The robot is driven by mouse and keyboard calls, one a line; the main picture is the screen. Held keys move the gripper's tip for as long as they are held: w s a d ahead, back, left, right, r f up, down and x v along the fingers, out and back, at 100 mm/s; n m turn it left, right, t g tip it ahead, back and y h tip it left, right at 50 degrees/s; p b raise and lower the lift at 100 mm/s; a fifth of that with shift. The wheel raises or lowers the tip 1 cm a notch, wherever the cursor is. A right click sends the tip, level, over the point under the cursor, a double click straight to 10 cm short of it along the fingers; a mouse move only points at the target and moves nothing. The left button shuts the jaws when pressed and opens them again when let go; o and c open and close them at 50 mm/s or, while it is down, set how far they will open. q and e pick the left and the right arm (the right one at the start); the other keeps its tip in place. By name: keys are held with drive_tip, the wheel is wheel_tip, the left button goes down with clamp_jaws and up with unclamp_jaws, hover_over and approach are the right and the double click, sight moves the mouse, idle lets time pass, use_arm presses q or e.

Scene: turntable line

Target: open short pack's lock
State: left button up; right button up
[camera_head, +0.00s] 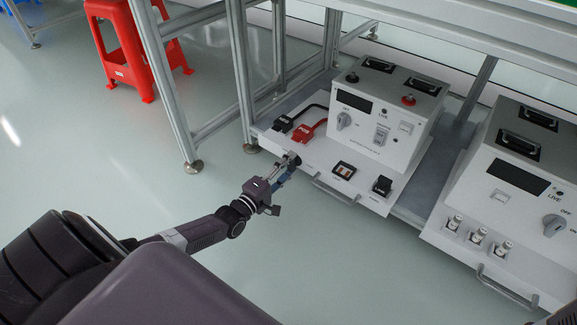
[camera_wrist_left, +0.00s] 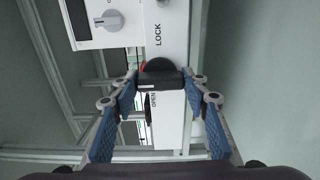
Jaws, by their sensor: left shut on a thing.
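A white pack (camera_head: 385,115) with a dial and a LIVE lamp stands on the lower shelf. My left gripper (camera_head: 291,163) reaches the front left end of its ledge. In the left wrist view my left gripper (camera_wrist_left: 160,88) is shut on a black lock knob (camera_wrist_left: 160,78), with blue finger pads on either side. The knob carries a pale line. The word LOCK is printed above it and OPEN below it in that view. In the head view the gripper mostly covers the knob. My right gripper is out of view.
A black connector (camera_head: 283,124) and a red connector (camera_head: 303,132) lie on the ledge left of the pack. A second white pack (camera_head: 525,200) stands at the right. A metal frame post (camera_head: 240,75) rises behind. A red stool (camera_head: 125,45) stands far left. Open floor lies in front.

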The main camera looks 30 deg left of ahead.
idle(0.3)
use_arm(q)
drive_tip(key=o, duration=1.2)
drive_tip(key=shift+c, duration=0.2)
drive_tip(key=shift+s, duration=0.1)
drive_tip(key=s+a, duration=0.1)
drive_tip(key=s, duration=1.1)
